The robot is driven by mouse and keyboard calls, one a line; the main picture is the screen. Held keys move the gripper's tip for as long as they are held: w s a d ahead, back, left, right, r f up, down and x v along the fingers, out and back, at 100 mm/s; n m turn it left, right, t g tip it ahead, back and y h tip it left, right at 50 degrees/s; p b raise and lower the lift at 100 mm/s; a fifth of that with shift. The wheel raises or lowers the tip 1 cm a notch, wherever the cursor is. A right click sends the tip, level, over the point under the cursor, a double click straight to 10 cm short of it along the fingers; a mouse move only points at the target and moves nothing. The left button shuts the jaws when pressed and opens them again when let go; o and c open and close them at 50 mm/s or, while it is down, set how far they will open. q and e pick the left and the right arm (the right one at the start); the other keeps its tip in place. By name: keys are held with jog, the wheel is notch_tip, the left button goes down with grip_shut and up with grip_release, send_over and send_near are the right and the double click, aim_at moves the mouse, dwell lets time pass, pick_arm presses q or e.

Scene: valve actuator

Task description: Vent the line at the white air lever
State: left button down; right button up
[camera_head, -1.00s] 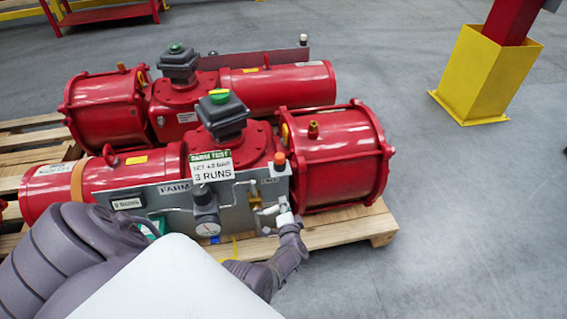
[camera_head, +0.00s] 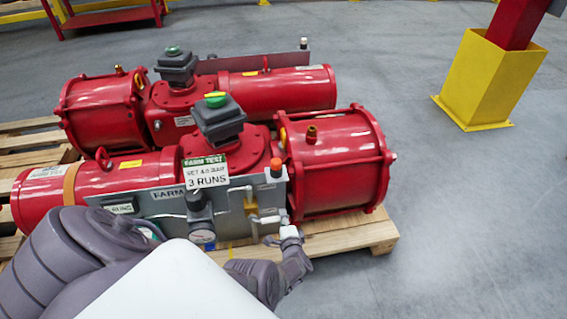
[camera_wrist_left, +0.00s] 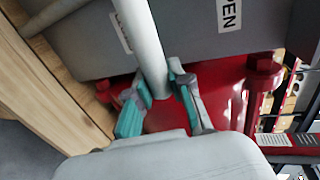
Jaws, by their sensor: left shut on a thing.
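The white air lever (camera_head: 289,231) shows as a short white piece at the lower right end of the grey control panel, right of the brass valve fitting (camera_head: 252,208). My left gripper (camera_head: 283,240) is at the lever, low in front of the panel. In the left wrist view the pale round bar of the lever (camera_wrist_left: 147,35) runs down between the teal-padded fingers of my left gripper (camera_wrist_left: 160,82), which is shut on it. My right gripper is not in view.
The red actuator (camera_head: 335,165) with the grey panel (camera_head: 160,205) rests on a wooden pallet (camera_head: 350,236). A gauge (camera_head: 202,237) sits on the panel left of the lever. A second red actuator (camera_head: 280,88) lies behind. The floor at right is clear up to a yellow post base (camera_head: 485,80).

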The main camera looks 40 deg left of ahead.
pick_arm(q)
jog(key=shift+s+f, duration=0.1)
jog(key=shift+f, duration=0.05)
jog(key=c, duration=1)
grip_release()
